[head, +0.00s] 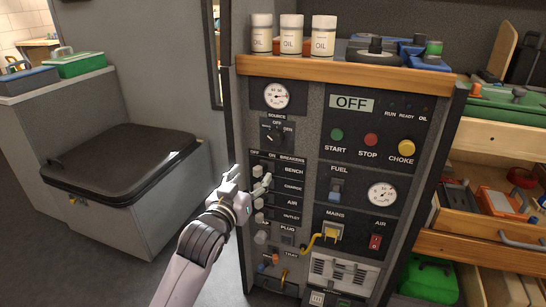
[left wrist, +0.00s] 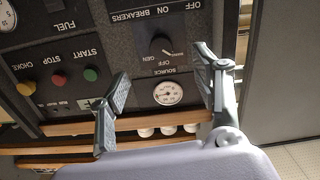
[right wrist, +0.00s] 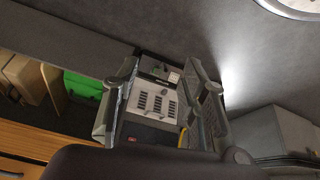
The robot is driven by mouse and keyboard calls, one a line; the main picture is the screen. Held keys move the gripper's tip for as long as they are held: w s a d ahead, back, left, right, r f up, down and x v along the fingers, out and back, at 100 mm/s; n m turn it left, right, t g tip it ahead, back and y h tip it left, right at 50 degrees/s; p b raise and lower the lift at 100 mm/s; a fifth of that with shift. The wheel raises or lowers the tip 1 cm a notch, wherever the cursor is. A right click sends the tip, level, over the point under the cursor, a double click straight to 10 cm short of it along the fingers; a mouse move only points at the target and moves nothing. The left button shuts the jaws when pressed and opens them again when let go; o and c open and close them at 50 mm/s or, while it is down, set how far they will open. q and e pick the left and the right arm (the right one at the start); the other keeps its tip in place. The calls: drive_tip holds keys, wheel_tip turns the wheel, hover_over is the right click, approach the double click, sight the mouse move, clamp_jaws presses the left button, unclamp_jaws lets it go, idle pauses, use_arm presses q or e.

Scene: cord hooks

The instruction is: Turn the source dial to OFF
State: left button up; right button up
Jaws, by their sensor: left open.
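The source dial (head: 274,134) is a black knob near the top of the panel's left column, below a round gauge. Its OFF mark is above it and GEN is at its right. In the left wrist view, upside down, the dial (left wrist: 160,46) has its pointer turned away from OFF, toward the mark on the side opposite GEN. My left gripper (head: 250,180) is open and empty, in front of the breaker rows below the dial. In the left wrist view its fingers are wide apart, with the dial beyond them. My right gripper (right wrist: 158,90) looks open and empty, away from the dial.
Breaker switches (head: 259,203) run down the panel below the dial. START, STOP and CHOKE buttons (head: 371,140) are to the right. Oil bottles (head: 291,35) stand on the wooden shelf above. Open drawers (head: 490,225) stick out at right. A black-lidded box (head: 120,165) stands at left.

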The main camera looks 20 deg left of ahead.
use_arm(q)
drive_tip(key=r, duration=0.2)
drive_tip(key=b, duration=0.2)
approach(273, 141)
drive_tip(key=shift+t, duration=0.3)
drive_tip(key=w, duration=0.4)
drive_tip(key=w+b, duration=0.1)
drive_tip(key=w, duration=0.3)
drive_tip(key=shift+w+d+f, duration=0.15)
drive_tip(key=shift+w+f, duration=0.05)
drive_tip(key=shift+w, duration=0.2)
drive_tip(key=shift+w+b, duration=0.3)
drive_tip(key=shift+w, duration=0.25)
use_arm(e)
drive_tip(key=w+a+r+t+y, duration=0.2)
drive_tip(key=w+a+r+t, duration=0.3)
drive_tip(key=w+r+t, duration=0.4)
drive_tip(key=shift+w+r+n+y, duration=0.3)
drive_tip(key=shift+w+r, duration=0.85)
drive_tip(key=shift+w, duration=0.8)
use_arm(q)
drive_tip(key=c, duration=1.2)
drive_tip(key=shift+o, duration=0.2)
use_arm(e)
drive_tip(key=shift+s+f, duration=0.1)
